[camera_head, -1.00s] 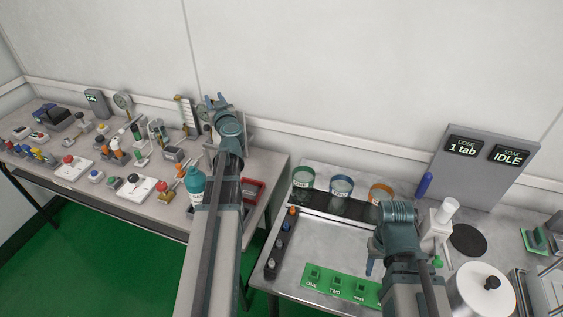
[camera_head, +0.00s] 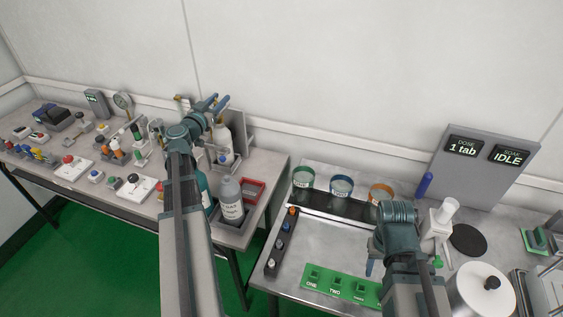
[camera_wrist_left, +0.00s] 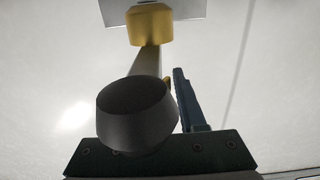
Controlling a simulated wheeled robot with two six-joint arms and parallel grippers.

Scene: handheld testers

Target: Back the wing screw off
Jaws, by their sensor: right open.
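I cannot make out the wing screw for sure in either view. My left gripper (camera_head: 214,103) is over the back of the left bench, its two fingers apart with a gap between them. In the left wrist view, a dark round knob-like part (camera_wrist_left: 136,112) fills the middle and hides one finger. Behind it are a pale bar and a brass-coloured cylinder (camera_wrist_left: 150,24) below a grey plate; whether they touch the knob-like part is unclear. My right gripper (camera_head: 371,264) is open over the right bench's metal tray, mostly hidden by its own wrist.
A grey-white bottle (camera_head: 231,198) and a red-rimmed bin (camera_head: 252,190) stand at the left bench's right end. A white bottle (camera_head: 222,142) is close beside my left gripper. A pressure gauge (camera_head: 123,101) stands further left. Cups and a green slotted strip (camera_head: 335,284) are on the right bench.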

